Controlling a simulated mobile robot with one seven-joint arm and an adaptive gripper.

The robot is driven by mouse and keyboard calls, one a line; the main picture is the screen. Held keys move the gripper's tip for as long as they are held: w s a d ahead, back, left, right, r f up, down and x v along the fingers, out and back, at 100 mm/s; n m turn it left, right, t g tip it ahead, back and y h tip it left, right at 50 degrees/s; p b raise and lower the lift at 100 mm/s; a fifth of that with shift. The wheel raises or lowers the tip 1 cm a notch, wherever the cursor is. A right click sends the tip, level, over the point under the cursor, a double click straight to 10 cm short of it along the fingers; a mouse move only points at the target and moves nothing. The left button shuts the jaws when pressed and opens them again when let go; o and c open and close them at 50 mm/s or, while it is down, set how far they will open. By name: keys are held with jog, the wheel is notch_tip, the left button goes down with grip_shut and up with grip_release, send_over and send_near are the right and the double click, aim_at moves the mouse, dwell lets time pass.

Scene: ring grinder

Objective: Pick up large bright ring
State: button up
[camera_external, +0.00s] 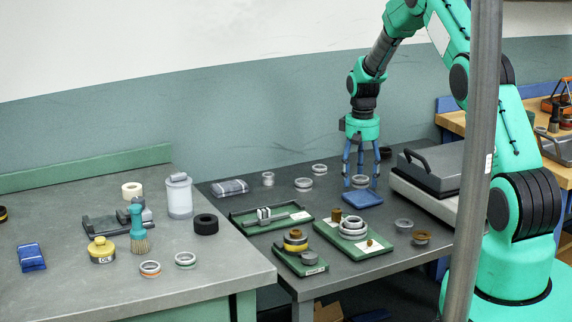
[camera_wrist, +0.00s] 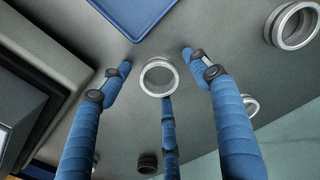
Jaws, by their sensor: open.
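A bright metal ring (camera_wrist: 143,80) lies flat on the grey table, between the three blue fingertips of my gripper (camera_wrist: 158,72) in the wrist view. In the external view my gripper (camera_external: 360,172) points straight down over this ring (camera_external: 361,184), with the fingers spread around it. My gripper is open and holds nothing. Another bright ring (camera_wrist: 272,27), larger in the wrist view, lies at the upper right; it shows left of the gripper (camera_external: 303,187) in the external view. I cannot tell for certain which one is the large bright ring.
A blue tray (camera_external: 362,199) lies just in front of the gripper. A grey lidded machine (camera_external: 425,185) stands close to its right. A dark ring (camera_wrist: 148,162) and a small bright ring (camera_wrist: 250,105) lie nearby. Green trays (camera_external: 372,241) with parts fill the table's front.

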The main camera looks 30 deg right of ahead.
dwell(0.5)
jog(key=c, duration=1.3)
jog(key=shift+r, duration=0.2)
jog(key=shift+r+p, duration=0.3)
jog(key=shift+r, duration=0.25)
notch_tip(320, 180, up, 2)
jog(key=shift+r+p, duration=0.15)
jog(key=shift+p, duration=0.2)
jog(key=s+a, duration=0.1)
jog(key=s, duration=0.4)
jog(key=s+a+r+p, duration=0.1)
jog(key=s, duration=0.4)
jog(key=s+p, duration=0.1)
jog(key=s, duration=0.4)
jog(key=shift+s+a+r, duration=0.15)
jog(key=shift+s+a, duration=0.25)
